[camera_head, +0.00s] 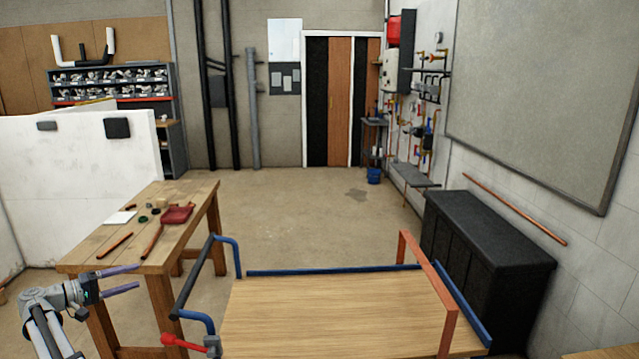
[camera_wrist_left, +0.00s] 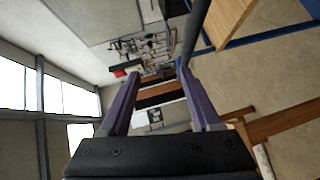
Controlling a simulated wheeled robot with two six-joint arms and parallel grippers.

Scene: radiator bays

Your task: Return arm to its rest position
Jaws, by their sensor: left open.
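My left arm comes in at the lower left of the head view. Its gripper (camera_head: 137,277) points right, with its two purple fingers apart and nothing between them. It is in front of the near end of the wooden workbench (camera_head: 172,199) and left of the blue-railed board. In the left wrist view the open fingers (camera_wrist_left: 157,73) also show, spread and empty, with the room tilted behind them. My right gripper is in neither view.
A wooden board (camera_head: 330,310) with blue rails (camera_head: 335,270) and an orange bar (camera_head: 430,275) fills the lower middle. A black chest (camera_head: 480,245) stands right. The floor (camera_head: 290,210) beyond is mostly clear.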

